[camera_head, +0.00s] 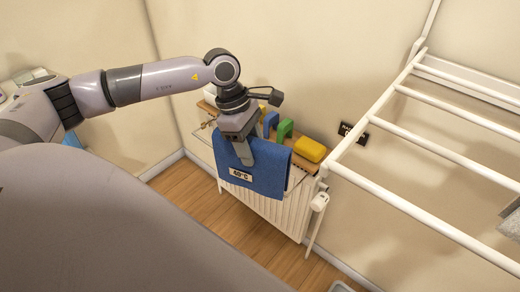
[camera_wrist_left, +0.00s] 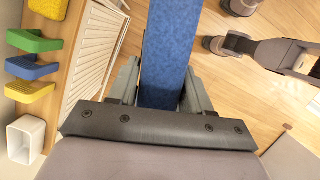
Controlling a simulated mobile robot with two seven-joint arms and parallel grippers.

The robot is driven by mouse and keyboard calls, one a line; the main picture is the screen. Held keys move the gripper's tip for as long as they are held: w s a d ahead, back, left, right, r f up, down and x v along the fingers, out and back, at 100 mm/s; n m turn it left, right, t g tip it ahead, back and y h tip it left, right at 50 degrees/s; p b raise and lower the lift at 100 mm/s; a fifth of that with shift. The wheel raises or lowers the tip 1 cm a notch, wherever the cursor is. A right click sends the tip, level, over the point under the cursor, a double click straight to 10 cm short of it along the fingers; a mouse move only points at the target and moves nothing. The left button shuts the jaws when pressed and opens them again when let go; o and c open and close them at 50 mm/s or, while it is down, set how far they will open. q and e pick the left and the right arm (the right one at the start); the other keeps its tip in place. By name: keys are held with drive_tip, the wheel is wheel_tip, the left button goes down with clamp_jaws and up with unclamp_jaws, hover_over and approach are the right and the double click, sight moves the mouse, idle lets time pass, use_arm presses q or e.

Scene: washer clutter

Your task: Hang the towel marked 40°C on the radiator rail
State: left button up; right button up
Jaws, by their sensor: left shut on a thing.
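The blue towel (camera_head: 265,172) with a white 40°C label (camera_head: 240,175) hangs from my left gripper (camera_head: 247,158) in front of the white radiator (camera_head: 285,217). The gripper points down and is shut on the towel's upper part. In the left wrist view the towel (camera_wrist_left: 167,50) runs out from between the fingers of the gripper (camera_wrist_left: 160,92). The thin radiator rail (camera_head: 203,139) shows left of the towel, which hides its middle. I cannot tell whether the towel lies over the rail.
A wooden shelf (camera_head: 300,160) above the radiator holds a yellow block (camera_head: 311,149), a green piece (camera_head: 285,130) and a blue piece (camera_head: 270,120). A white drying rack (camera_head: 440,107) stands out at the right. A white cup-like box (camera_wrist_left: 25,140) shows in the wrist view.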

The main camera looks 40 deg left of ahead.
use_arm(q)
drive_tip(key=a+f+n+b, duration=0.1)
drive_tip(key=a+n, duration=0.1)
drive_tip(key=n, duration=0.2)
drive_tip(key=a+f+n+t+y, duration=0.1)
drive_tip(key=a+n, duration=0.1)
drive_tip(key=n, duration=0.2)
drive_tip(key=a+f+n+t+y+b, duration=0.1)
drive_tip(key=n, duration=0.2)
drive_tip(key=shift+w+a+f+n+b, duration=0.15)
drive_tip(key=shift+a+f+n+b, duration=0.2)
drive_tip(key=shift+a+f+n, duration=0.05)
drive_tip(key=a+f+n+g+y+b, duration=0.1)
drive_tip(key=a+f+n+y+b, duration=0.1)
drive_tip(key=a+n, duration=0.4)
drive_tip(key=s+a+f+n+g+y+b, duration=0.1)
drive_tip(key=a+n, duration=0.5)
drive_tip(key=n, duration=0.9)
drive_tip(key=shift+f+g+y+b, duration=0.3)
drive_tip(key=shift+f+y+b, duration=0.45)
drive_tip(key=shift+y+b, duration=0.2)
